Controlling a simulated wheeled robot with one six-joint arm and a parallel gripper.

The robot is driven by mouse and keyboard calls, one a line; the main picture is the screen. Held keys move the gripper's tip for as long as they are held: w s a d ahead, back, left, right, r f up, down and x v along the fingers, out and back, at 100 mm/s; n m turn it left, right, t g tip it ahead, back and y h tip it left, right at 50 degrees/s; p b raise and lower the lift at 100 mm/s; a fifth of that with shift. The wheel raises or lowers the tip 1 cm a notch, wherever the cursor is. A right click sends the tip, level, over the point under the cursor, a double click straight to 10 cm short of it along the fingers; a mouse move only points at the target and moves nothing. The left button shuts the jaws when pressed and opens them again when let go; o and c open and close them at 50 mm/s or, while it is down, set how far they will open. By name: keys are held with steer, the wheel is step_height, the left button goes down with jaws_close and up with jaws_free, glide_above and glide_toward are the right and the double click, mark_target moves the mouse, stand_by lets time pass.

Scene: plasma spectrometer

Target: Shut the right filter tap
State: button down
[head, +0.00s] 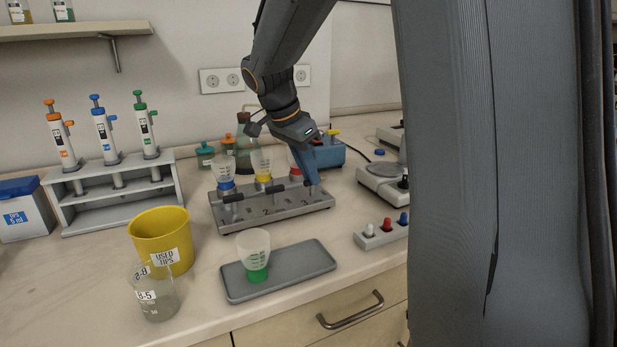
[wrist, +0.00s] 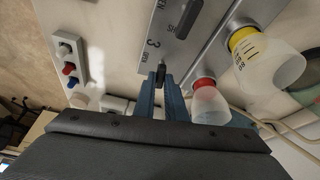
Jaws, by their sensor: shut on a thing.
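The filter stand (head: 325,204) is a grey rack with three numbered stations, holding funnels with blue, yellow and red collars. The right station, marked 3, has the red-collared funnel (wrist: 208,103), which shows in part behind my gripper in the head view (head: 295,160). My gripper (head: 312,182) points down at the right end of the stand. In the wrist view its blue fingers (wrist: 161,82) are closed around the dark handle of the right filter tap (wrist: 161,74). The handle's exact angle is hard to tell. The middle tap (wrist: 188,18) is free of the gripper.
A grey tray (head: 300,267) with a green-collared funnel (head: 254,254) lies in front of the stand. A yellow bin (head: 160,232) and a beaker (head: 157,300) stand left. A small block with coloured knobs (head: 380,236) and a balance (head: 382,180) are to the right.

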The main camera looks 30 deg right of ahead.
steer(key=shift+m+g, duration=0.4)
steer(key=shift+m, duration=0.7)
steer(key=c, duration=1.8)
jaws_free()
steer(key=shift+w+a, duration=0.1)
steer(key=v, duration=0.7)
steer(key=shift+r+b, duration=0.3)
steer(key=shift+r, duration=0.1)
steer(key=shift+a, duration=0.1)
